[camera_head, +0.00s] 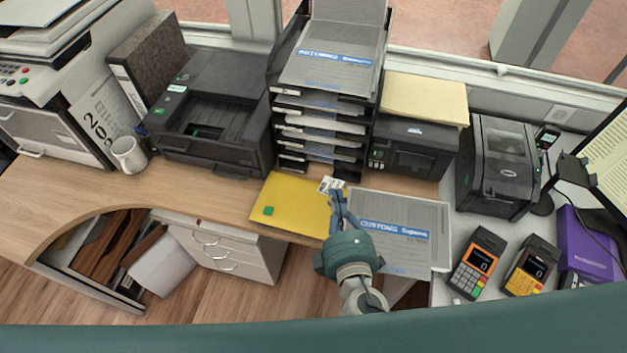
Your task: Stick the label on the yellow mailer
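The yellow mailer (290,207) lies flat on the wooden counter in front of the tray stack, with a small green square near its lower left corner. A small white label (330,184) with dark print shows at the mailer's upper right corner. My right gripper (337,193) reaches in from below, over the mailer's right edge. Its fingers are close together, with the label at their tips. I cannot tell whether the label touches the mailer or is held just above it. My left gripper is not in view.
Grey customs papers (412,214) lie right of the mailer. A black tray stack (273,112) and printers (216,110) stand behind. Two card terminals (478,262) lie at right, and a white mug (127,155) at left. The wooden counter (75,195) is bare left of the mailer.

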